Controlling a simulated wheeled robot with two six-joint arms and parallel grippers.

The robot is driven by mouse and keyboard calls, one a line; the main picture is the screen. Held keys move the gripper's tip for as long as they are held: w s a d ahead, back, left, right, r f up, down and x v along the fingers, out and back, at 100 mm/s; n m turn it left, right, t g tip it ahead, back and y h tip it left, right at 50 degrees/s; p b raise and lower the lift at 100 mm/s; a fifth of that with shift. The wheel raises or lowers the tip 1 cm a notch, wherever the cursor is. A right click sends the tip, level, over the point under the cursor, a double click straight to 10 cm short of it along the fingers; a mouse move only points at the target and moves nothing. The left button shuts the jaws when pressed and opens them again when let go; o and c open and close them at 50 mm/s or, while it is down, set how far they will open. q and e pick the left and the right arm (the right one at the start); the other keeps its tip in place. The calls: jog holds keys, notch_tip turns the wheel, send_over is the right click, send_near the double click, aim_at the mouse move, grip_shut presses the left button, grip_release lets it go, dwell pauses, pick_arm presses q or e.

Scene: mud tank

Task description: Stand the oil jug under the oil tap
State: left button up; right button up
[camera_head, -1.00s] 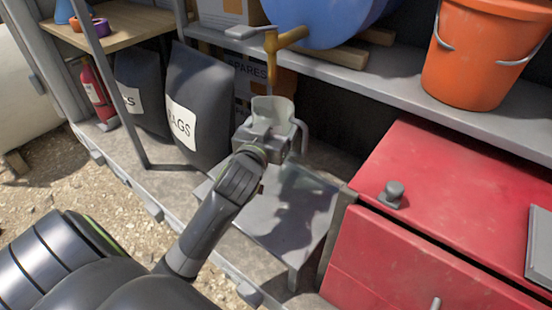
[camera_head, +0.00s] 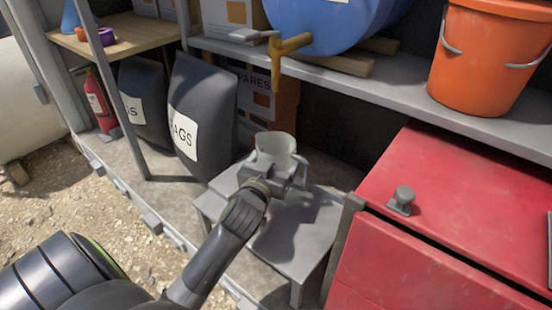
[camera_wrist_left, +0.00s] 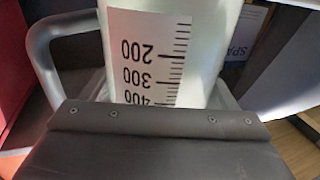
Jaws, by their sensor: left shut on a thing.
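The oil jug (camera_head: 276,146) is a pale, translucent measuring jug with a handle. In the head view it is upright below the yellow-brown oil tap (camera_head: 283,53), with a gap between its rim and the spout. It is at or just above the small grey stand (camera_head: 301,234); I cannot tell whether its base touches, as my left gripper (camera_head: 279,176) hides its lower part. My left gripper is shut on the jug from the front. The left wrist view shows the jug's white scale (camera_wrist_left: 150,62) and its handle on the left. My right gripper is not in view.
The tap comes from a blue drum (camera_head: 325,22) on a grey shelf (camera_head: 405,86). An orange bucket (camera_head: 487,60) stands on the shelf at right. A red cabinet (camera_head: 450,195) is right of the stand. Dark bags (camera_head: 203,118) and a box (camera_head: 256,95) stand behind and left.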

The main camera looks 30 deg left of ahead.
pick_arm(q)
jog(key=shift+s+f, duration=0.1)
jog(key=shift+f, duration=0.45)
jog(key=o, duration=1)
jog(key=shift+f, duration=0.2)
jog(key=shift+c, duration=0.2)
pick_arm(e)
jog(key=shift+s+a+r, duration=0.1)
pick_arm(q)
jog(key=shift+r, duration=0.45)
jog(key=shift+s, duration=0.2)
jog(key=p+v, duration=0.1)
jog(key=v, duration=1)
jog(key=shift+s+d+r, duration=0.2)
jog(key=shift+r, duration=0.25)
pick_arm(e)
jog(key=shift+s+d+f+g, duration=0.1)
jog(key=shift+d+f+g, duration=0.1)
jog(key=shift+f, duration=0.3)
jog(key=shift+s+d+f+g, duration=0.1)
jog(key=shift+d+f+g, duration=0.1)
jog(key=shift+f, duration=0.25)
